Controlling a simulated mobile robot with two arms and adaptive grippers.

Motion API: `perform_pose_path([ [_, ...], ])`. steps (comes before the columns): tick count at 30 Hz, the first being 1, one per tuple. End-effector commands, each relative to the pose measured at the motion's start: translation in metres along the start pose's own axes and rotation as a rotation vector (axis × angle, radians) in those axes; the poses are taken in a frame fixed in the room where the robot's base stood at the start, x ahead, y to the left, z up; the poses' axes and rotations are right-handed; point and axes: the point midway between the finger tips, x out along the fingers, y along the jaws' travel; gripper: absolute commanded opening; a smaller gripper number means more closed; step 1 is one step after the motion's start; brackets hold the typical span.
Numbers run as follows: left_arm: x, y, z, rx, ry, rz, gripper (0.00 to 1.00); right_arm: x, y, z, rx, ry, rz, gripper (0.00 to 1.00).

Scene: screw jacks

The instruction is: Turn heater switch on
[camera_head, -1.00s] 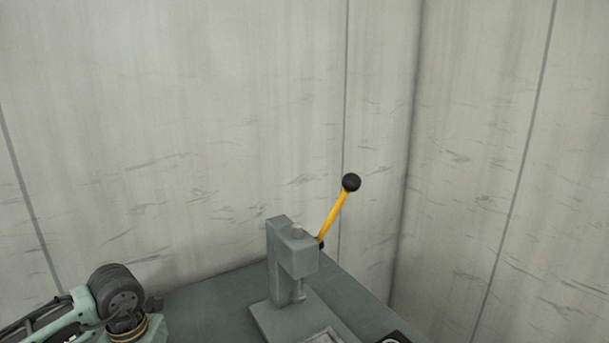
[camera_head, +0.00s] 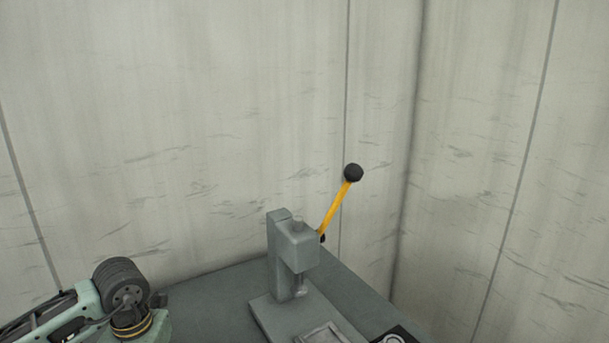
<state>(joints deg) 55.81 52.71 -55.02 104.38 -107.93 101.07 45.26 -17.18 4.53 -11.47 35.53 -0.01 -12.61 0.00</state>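No heater switch can be clearly made out. A grey press (camera_head: 283,262) stands on the grey-green table, with a yellow lever (camera_head: 335,208) tilted up to the right and ending in a black ball knob. A flat grey tray-like piece (camera_head: 323,334) lies at the front of the press, cut off by the lower edge. A dark item with a pale round part (camera_head: 394,338) shows beside it, mostly cut off. Part of my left arm shows at the lower left. Neither gripper is in view.
The table top (camera_head: 225,299) is bare between my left arm and the press. Pale scuffed walls (camera_head: 200,120) close in the back and right side, meeting in a corner behind the lever.

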Motion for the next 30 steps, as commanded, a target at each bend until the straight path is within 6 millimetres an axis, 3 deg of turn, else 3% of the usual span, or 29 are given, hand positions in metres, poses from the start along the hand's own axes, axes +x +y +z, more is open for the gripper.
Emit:
perform_pose_path([
  [17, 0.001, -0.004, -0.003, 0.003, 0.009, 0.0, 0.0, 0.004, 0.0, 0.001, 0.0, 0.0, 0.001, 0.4],
  [30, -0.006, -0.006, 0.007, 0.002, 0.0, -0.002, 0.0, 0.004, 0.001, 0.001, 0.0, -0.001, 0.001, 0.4],
])
